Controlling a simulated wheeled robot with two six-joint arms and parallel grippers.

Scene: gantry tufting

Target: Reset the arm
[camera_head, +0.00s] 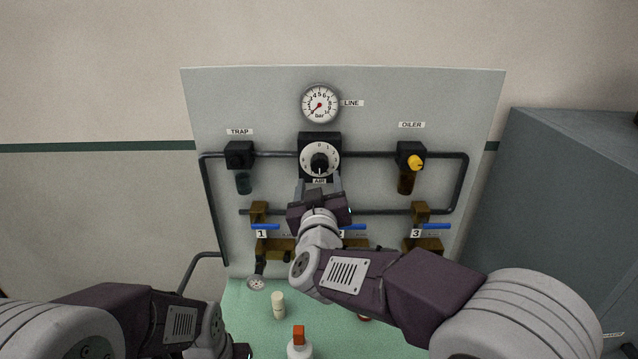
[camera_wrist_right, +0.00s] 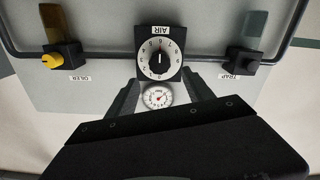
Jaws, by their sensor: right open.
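My right gripper (camera_head: 321,185) is open and empty, its two fingers pointing up the panel just below the AIR regulator. In the right wrist view the fingers (camera_wrist_right: 163,98) stand apart on either side of the LINE gauge (camera_wrist_right: 158,96), with nothing between them. The AIR dial (camera_head: 320,159) has a black knob at its centre and shows upside down in the wrist view (camera_wrist_right: 159,58). The gripper looks clear of the knob. My left arm lies low at the left; only a dark edge of its gripper (camera_head: 241,351) shows at the bottom, with its fingers hidden.
The grey panel (camera_head: 380,100) carries the LINE gauge (camera_head: 320,104), TRAP unit (camera_head: 240,155), OILER with yellow knob (camera_head: 415,163) and blue-handled valves (camera_head: 265,227). A white bottle with orange cap (camera_head: 299,336) and a pale cylinder (camera_head: 278,305) stand on the green surface (camera_head: 240,300). A grey cabinet (camera_head: 570,190) is right.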

